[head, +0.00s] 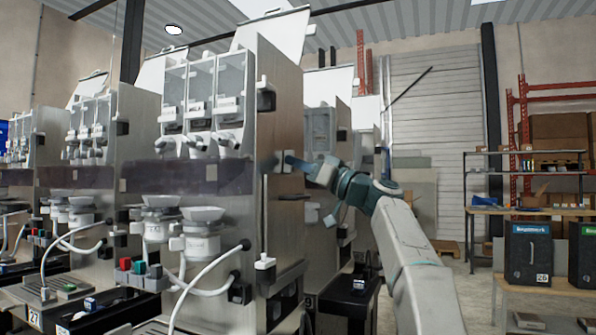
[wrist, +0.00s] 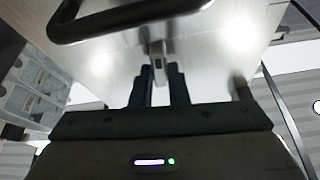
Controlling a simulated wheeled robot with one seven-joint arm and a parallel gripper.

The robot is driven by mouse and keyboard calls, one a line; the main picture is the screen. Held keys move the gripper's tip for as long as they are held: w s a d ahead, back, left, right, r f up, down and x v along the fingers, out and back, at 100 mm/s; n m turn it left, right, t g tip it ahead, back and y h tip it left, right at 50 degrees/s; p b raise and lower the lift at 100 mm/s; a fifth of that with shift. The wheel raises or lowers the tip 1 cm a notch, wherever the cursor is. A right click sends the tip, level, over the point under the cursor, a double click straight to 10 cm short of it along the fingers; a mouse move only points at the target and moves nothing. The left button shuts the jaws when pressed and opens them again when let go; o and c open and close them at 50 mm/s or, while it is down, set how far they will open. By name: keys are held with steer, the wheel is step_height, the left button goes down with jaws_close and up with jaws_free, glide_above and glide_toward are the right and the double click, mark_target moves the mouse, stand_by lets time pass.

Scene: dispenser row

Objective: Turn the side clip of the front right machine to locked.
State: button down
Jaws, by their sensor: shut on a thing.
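The front right machine (head: 278,110) is a tall steel dispenser with clear canisters on its front and a plain metal side panel. My gripper (head: 287,161) reaches in from the right against this side panel at mid height. In the wrist view its two dark fingers (wrist: 160,78) are close together on the side clip (wrist: 157,60), a small light grey piece with a dark mark. The clip stands out from the panel (wrist: 205,50), and its lower end is hidden between the fingers. I cannot tell from the frames whether it is at locked.
A dark bar handle (wrist: 130,20) crosses the panel close by in the wrist view. A black box-shaped fitting (head: 265,97) sticks out higher on the machine's edge. More machines (head: 130,130) stand to the left. Open floor (head: 470,290) lies to the right, before a workbench (head: 520,210).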

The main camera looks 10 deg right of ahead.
steer(key=shift+w+d+n+g+y, duration=0.15)
steer(key=shift+n+g+y, duration=0.25)
steer(key=shift+n, duration=0.7)
steer(key=c, duration=1.4)
jaws_free()
steer(key=b+v, duration=0.4)
steer(key=v, duration=0.9)
steer(key=shift+d+f+b, duration=0.15)
steer(key=shift+d+b, duration=0.2)
steer(key=shift+b, duration=0.05)
